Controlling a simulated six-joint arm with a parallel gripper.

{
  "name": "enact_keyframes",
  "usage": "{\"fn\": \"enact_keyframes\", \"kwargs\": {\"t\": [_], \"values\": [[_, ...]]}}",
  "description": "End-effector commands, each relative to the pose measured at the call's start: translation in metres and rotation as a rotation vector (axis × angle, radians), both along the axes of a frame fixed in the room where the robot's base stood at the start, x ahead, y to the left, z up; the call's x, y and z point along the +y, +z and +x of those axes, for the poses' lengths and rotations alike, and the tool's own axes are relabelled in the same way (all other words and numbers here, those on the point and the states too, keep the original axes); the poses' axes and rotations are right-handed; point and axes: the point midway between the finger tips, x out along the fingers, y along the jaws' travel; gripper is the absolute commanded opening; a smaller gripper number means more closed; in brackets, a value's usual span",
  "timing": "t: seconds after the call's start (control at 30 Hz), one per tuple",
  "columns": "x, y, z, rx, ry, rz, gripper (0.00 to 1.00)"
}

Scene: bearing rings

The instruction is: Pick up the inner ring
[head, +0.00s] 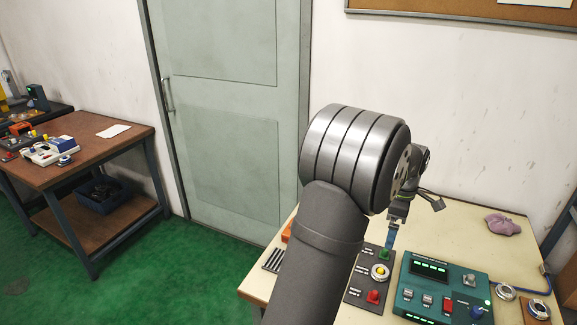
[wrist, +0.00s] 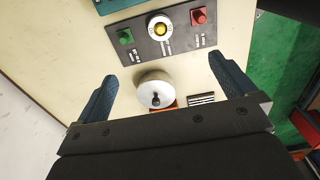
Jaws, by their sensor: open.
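My gripper (wrist: 161,68) is open, with one blue finger on each side in the wrist view. Between the fingers, lower down, is a round pale metal piece (wrist: 150,84) with a dark knob at its centre. I cannot tell whether it is the inner ring or a holder. In the head view my gripper (head: 390,240) hangs over the table behind the button panel, partly hidden by my arm. Two round metal ring-like pieces, one (head: 505,292) and another (head: 538,308), lie at the table's right front. Which one is the inner ring is unclear.
A dark panel with green, yellow and red buttons (head: 372,273) stands close by; it also shows in the wrist view (wrist: 180,44). A teal control box (head: 445,285) is to its right. A pinkish cloth (head: 502,224) lies at the back right. A black striped piece (wrist: 201,98) is near the gripper.

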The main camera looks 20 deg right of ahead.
Motion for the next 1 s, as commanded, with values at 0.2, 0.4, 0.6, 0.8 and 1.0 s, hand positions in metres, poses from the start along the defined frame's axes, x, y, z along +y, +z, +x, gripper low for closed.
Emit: {"fn": "enact_keyframes", "kwargs": {"t": [0.2, 0.4, 0.6, 0.8, 1.0], "values": [[0.0, -0.0003, 0.0, 0.0, 0.0, 0.0, 0.74], [0.0, -0.0005, 0.0, 0.0, 0.0, 0.0, 0.74], [-0.0001, -0.0006, -0.0001, 0.0, -0.07, 0.0, 0.74], [-0.0007, -0.0006, -0.0001, 0.0, -0.41, 0.0, 0.74], [-0.0013, -0.0007, -0.0002, 0.0, -0.836, 0.0, 0.74]]}}
